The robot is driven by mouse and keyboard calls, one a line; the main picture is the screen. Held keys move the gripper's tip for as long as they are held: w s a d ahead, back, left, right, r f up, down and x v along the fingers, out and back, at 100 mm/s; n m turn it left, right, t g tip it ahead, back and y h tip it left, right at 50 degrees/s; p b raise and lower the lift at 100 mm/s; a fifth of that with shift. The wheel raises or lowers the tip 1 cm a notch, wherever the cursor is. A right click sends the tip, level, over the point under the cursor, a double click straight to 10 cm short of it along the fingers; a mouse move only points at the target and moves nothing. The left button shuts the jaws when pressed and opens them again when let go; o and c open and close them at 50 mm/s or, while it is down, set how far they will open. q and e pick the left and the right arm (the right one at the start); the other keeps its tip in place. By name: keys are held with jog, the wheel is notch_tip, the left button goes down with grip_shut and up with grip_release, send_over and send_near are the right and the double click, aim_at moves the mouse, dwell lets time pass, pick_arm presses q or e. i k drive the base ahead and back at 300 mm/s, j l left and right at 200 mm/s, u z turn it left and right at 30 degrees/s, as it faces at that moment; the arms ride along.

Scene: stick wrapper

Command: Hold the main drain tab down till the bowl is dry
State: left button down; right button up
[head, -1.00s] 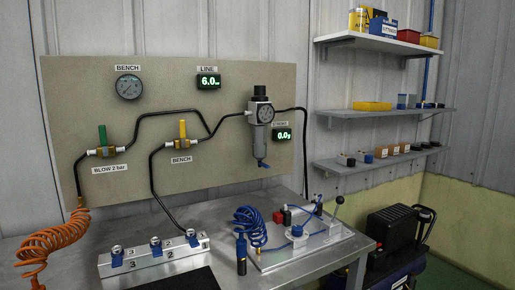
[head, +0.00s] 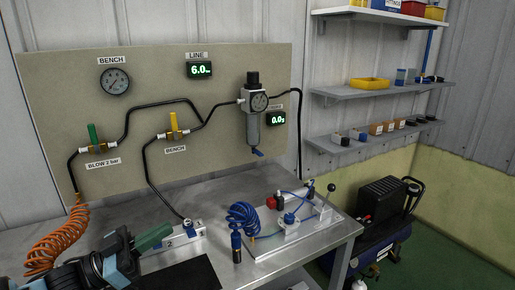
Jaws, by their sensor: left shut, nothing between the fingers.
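The filter-regulator (head: 251,100) hangs on the beige panel with its clear grey bowl (head: 253,129) below the gauge. The blue drain tab (head: 257,153) sticks out at the bowl's bottom, and nothing touches it. I cannot tell from here whether liquid is in the bowl. My left gripper (head: 168,231) is at the lower left, shut and empty, with green fingers pointing right over the manifold block. It is well below and to the left of the drain tab. My right gripper is not in view.
The manifold block (head: 187,240) is partly hidden by my left arm. An orange coiled hose (head: 55,245) hangs at the left. A blue coiled hose (head: 242,218) and a valve plate (head: 297,230) stand on the bench below the bowl. Air above them is free.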

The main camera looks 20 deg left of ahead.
aim_at(255, 150)
jog(key=i+j, duration=0.15)
jog(key=i, duration=1)
